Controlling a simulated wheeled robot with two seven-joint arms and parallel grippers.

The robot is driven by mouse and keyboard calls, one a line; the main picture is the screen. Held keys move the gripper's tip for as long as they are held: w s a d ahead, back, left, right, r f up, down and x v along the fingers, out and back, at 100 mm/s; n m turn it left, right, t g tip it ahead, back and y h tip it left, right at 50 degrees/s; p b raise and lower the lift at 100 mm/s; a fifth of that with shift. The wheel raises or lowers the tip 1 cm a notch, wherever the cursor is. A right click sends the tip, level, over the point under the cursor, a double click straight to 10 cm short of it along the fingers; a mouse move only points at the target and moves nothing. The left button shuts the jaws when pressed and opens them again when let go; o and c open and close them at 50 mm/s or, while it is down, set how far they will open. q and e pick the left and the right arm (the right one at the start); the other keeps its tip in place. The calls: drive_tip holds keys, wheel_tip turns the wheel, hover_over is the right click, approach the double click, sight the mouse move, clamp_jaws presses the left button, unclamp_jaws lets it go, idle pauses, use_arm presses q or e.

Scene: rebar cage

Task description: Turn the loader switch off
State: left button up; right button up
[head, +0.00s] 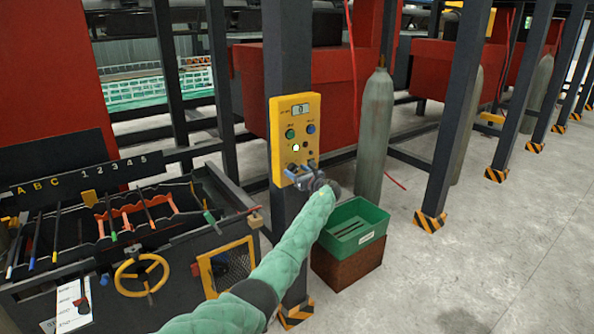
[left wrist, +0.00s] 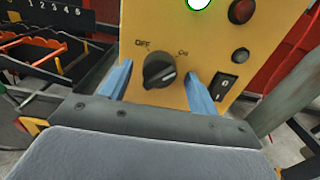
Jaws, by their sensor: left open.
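The yellow control box (head: 294,130) is fixed to a dark post in the head view. In the left wrist view, its black rotary switch (left wrist: 160,70) lies between the labels OFF at upper left and On at upper right. The knob's ridge slants up to the right, with a pale mark near its right end, toward the On side. My left gripper (head: 300,172) is at the box's lower part. Its two blue fingers (left wrist: 158,72) are open, one on each side of the knob; I cannot tell whether they touch it. My right gripper is not in view.
The box also has a black rocker switch (left wrist: 226,87), a red button (left wrist: 241,11) and a lit lamp (left wrist: 198,3). A green crate (head: 354,228) on a brown box and a grey gas cylinder (head: 374,135) stand right of the post. A dark rack (head: 190,255) stands left.

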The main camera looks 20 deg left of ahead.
use_arm(q)
drive_tip(key=shift+w+a, duration=0.1)
drive_tip(key=shift+a, duration=0.1)
drive_tip(key=shift+c, duration=0.2)
drive_tip(key=c, duration=0.9)
drive_tip(key=shift+c, duration=0.2)
drive_tip(key=shift+f, duration=0.1)
